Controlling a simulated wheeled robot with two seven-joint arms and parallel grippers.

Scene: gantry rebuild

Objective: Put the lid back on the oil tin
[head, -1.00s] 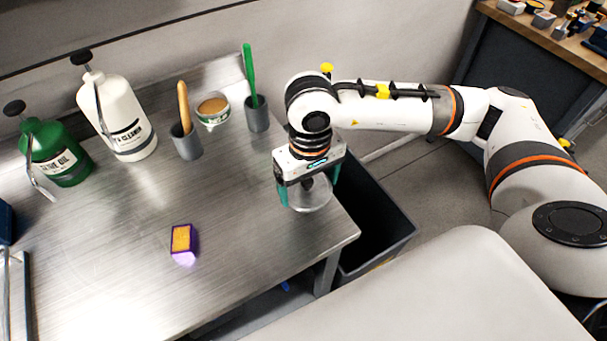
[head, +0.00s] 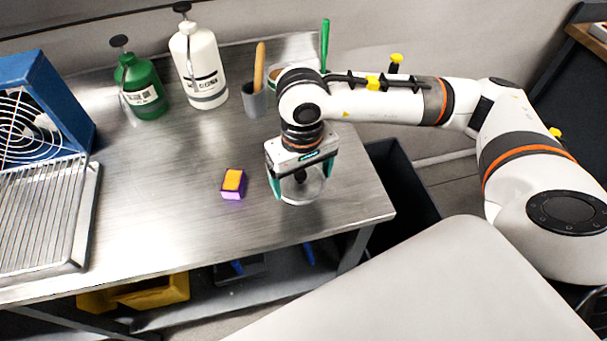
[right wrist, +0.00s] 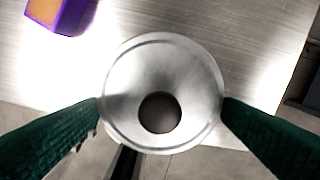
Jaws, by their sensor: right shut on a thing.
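My right gripper (head: 301,182) is shut on a round, pale metallic lid (right wrist: 190,75) with a dark knob. The lid also shows in the head view (head: 303,193), held near the table's front edge; its height above the table is hard to tell. In the right wrist view the fingers (right wrist: 162,108) touch its opposite sides. An open round tin (head: 272,75), likely the oil tin, stands at the back of the table, mostly hidden behind my right arm. My left gripper is out of view.
A purple-and-orange sponge (head: 233,184) lies left of the lid. A grey holder (head: 255,102), white pump bottle (head: 199,65) and green oil bottle (head: 141,88) stand at the back. A blue fan unit (head: 45,100) and rack (head: 45,215) are left. A dark bin (head: 405,185) stands right of the table.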

